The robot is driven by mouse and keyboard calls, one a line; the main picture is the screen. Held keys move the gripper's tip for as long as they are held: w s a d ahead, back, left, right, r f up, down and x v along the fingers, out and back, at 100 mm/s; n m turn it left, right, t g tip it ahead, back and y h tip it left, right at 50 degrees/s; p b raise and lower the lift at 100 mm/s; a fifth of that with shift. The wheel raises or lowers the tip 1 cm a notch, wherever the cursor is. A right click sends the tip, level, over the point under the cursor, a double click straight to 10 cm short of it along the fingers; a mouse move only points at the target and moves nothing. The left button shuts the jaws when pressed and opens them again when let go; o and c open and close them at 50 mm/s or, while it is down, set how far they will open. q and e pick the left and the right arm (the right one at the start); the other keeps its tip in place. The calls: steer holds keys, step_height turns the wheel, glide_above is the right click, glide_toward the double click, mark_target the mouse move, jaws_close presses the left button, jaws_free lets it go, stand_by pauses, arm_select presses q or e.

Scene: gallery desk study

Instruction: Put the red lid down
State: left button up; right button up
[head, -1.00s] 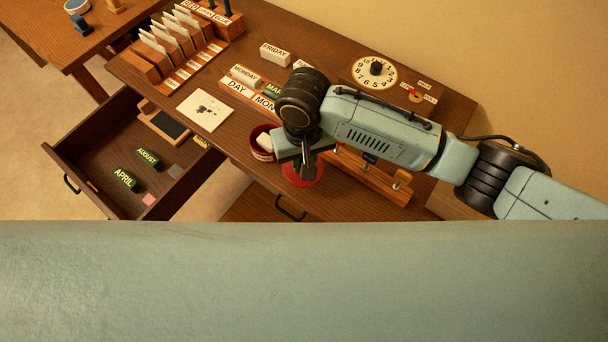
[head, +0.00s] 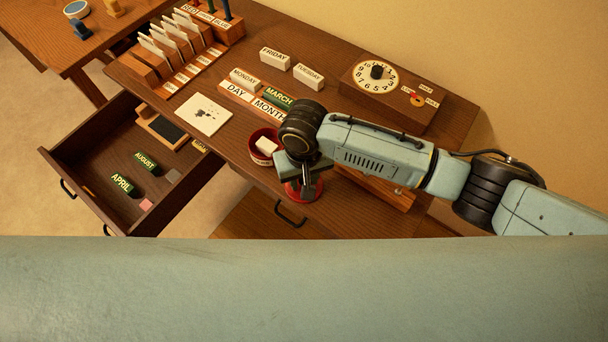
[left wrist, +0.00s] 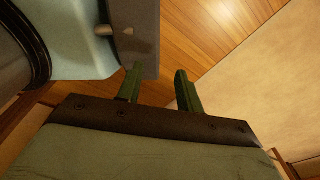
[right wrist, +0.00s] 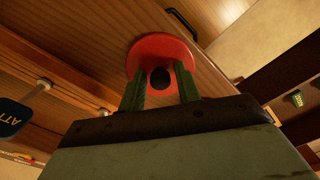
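The red lid (head: 311,192) shows flat and round at the front edge of the desk (head: 215,150), partly under my right gripper (head: 304,180). In the right wrist view the lid (right wrist: 151,51) has a dark knob. The knob sits between the two green fingers of my right gripper (right wrist: 160,80), with a gap on each side, so the fingers look open. Whether the lid rests fully on the desk cannot be told. A red round pot (head: 256,136) with a white block inside stands just behind the lid. My left gripper (left wrist: 158,82) is open and empty, away from the lid.
An open drawer (head: 105,190) at left holds green month blocks. Day and month blocks (head: 255,98), a white card (head: 203,115), a dial box (head: 405,95) and a card rack (head: 180,50) stand on the desk. A drawer handle (head: 290,215) is below the lid.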

arm_select(q)
steer(key=shift+w+d, duration=0.15)
steer(key=shift+d, duration=0.25)
arm_select(e)
steer(key=shift+o, duration=0.6)
steer(key=shift+r, duration=0.25)
arm_select(q)
steer(key=r+p, duration=0.1)
steer(key=d+r+p, duration=0.1)
steer(key=r+p, duration=0.1)
steer(key=shift+w, duration=0.1)
arm_select(e)
step_height(320, 180, up, 12)
steer(key=shift+f, duration=0.1)
